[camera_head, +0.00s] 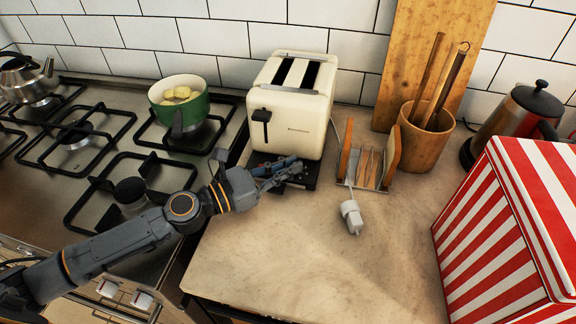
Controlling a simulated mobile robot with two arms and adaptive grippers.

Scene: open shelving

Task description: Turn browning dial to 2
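A cream two-slot toaster (307,118) stands on the counter against the tiled wall. Its black lever (262,116) is near the top of the end facing me. My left gripper (290,168) is low at that end, close to the black base (310,181) under the toaster. I cannot tell whether it touches the toaster. Its fingers look close together, but their gap is too small to judge. I cannot make out the browning dial or its setting; the gripper covers part of the toaster's lower end. My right gripper is not in view.
A toast rack (369,168) stands right of the toaster, with a white plug (351,217) before it. A green pot (180,105) sits on the stove at left. A red-striped box (500,225) stands at right. The front counter (310,260) is clear.

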